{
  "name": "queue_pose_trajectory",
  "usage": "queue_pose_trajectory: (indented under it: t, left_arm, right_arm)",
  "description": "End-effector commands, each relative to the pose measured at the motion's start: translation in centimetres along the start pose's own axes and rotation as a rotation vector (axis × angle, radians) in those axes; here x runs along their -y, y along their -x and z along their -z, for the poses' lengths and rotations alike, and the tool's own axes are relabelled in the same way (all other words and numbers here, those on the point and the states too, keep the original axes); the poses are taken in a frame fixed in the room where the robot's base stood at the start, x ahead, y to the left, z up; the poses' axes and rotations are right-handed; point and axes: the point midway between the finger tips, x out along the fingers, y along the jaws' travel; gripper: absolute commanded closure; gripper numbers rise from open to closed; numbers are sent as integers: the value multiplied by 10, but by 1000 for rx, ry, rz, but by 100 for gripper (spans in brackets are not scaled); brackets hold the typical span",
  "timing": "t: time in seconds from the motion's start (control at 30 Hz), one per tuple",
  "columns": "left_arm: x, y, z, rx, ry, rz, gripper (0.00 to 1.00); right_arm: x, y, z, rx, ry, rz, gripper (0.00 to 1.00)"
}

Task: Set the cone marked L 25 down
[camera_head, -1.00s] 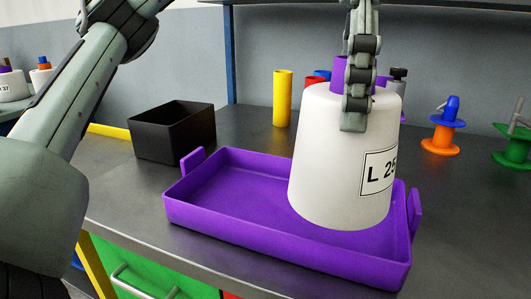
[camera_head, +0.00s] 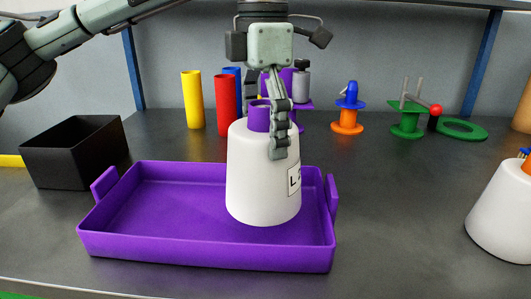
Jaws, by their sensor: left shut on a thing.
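The white cone (camera_head: 250,180) with a purple core top (camera_head: 259,116) stands upright within the right part of the purple tray (camera_head: 160,250). Its label (camera_head: 294,179) faces right and shows only "L" and part of a figure. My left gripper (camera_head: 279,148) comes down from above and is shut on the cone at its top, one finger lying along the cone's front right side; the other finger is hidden. I cannot tell whether the cone's base touches the tray floor. My right gripper is not in view.
A black box (camera_head: 75,160) stands left of the tray. Yellow (camera_head: 193,100) and red (camera_head: 226,105) tubes stand behind it. Orange (camera_head: 347,120) and green (camera_head: 407,125) spool stands are at the back right. Another white cone (camera_head: 503,215) is at the right edge. The table (camera_head: 400,210) between is clear.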

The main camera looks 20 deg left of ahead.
Motion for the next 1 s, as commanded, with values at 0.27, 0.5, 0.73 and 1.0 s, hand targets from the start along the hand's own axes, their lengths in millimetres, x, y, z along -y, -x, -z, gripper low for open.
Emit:
queue_pose_trajectory:
  t: [0.27,0.5,0.73,1.0]
  left_arm:
    - [-3,-15,-7,1,-1,-1,68]
    - [-3,-43,-7,3,0,-2,68]
    - [-3,-44,-7,3,0,-2,68]
    - [-2,-47,-7,1,0,0,0]
  right_arm:
    - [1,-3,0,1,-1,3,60]
    - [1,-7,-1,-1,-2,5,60]
    - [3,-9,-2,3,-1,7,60]
    - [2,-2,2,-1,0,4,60]
